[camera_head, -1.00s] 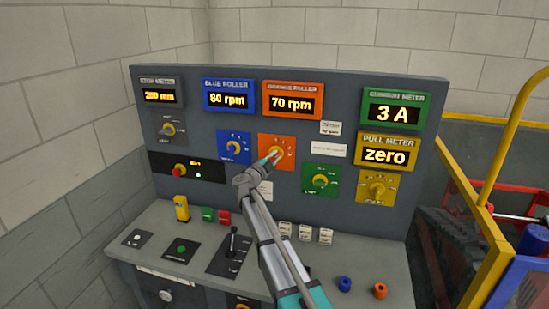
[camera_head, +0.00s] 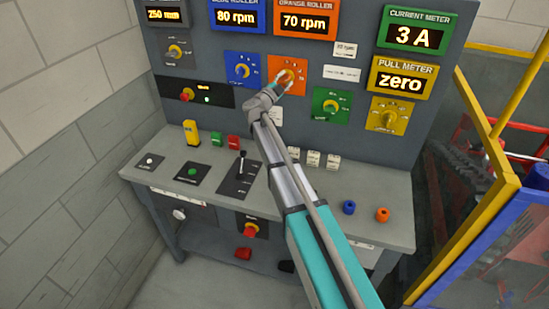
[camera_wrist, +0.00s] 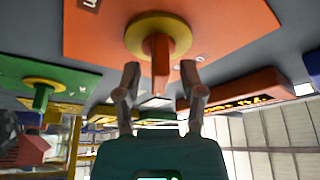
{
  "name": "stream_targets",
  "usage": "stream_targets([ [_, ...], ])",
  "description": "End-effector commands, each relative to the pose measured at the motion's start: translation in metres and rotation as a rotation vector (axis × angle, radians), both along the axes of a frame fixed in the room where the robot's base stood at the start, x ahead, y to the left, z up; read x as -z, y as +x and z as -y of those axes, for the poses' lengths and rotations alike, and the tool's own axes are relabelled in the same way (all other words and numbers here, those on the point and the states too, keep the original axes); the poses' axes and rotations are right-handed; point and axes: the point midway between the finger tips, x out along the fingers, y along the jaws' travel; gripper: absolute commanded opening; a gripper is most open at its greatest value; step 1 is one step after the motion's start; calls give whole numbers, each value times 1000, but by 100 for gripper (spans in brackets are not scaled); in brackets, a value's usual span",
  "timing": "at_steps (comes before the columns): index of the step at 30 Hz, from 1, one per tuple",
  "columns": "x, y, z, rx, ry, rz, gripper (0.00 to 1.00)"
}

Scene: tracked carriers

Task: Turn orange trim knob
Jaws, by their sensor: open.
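The orange trim knob sits on an orange plate (camera_head: 302,77) on the upright grey panel, below the orange roller display (camera_head: 305,20), which reads 70 rpm. In the wrist view the knob (camera_wrist: 156,62) is an orange handle on a round yellow base. My gripper (camera_wrist: 160,82) is open there, one finger on each side of the knob handle, with gaps visible. In the head view my gripper (camera_head: 283,84) is at the orange plate and partly covers the knob.
A blue plate with a knob (camera_head: 243,70) is just left, and a green plate with a knob (camera_head: 330,105) is below right. A black lever (camera_head: 241,165) and small blocks stand on the desk. A yellow-framed barrier (camera_head: 480,230) stands at the right.

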Motion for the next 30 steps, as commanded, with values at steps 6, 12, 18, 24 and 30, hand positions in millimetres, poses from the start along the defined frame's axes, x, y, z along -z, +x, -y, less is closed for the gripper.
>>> stream_targets([
  [6, 2, -1, 0, 0, -180, -75, 51],
  [12, 1, -1, 0, 0, -379, -157, 51],
  [18, 0, 0, -1, 1, -582, -242, 51],
  [24, -1, 0, -2, 2, -783, -324, 51],
  [30, 8, -16, -10, -1, -858, -354, 51],
])
